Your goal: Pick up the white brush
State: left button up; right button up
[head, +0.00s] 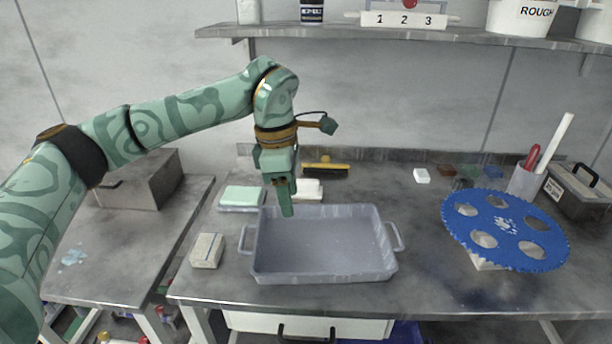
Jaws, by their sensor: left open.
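My left gripper (287,208) points down above the back left rim of the grey tray (325,272). Its jaws look open and nothing shows between them. A long white handle or rod (556,143) leans in a light cup (521,182) at the far right, beside a red handle (532,157); I cannot tell whether it is the white brush. A brush with a yellow back and dark bristles (326,169) lies at the back of the bench, behind the gripper. My right gripper is not in view.
White blocks (311,190) lie just behind the gripper. A pale green pad (242,196) and a beige block (207,250) lie to its left. A blue holed disc (505,229) sits raised at right, near a grey toolbox (578,192). A shelf (400,33) overhangs the back.

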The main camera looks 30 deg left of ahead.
aim_at(309, 190)
jog(key=i+j, duration=0.6)
jog(key=i, duration=0.15)
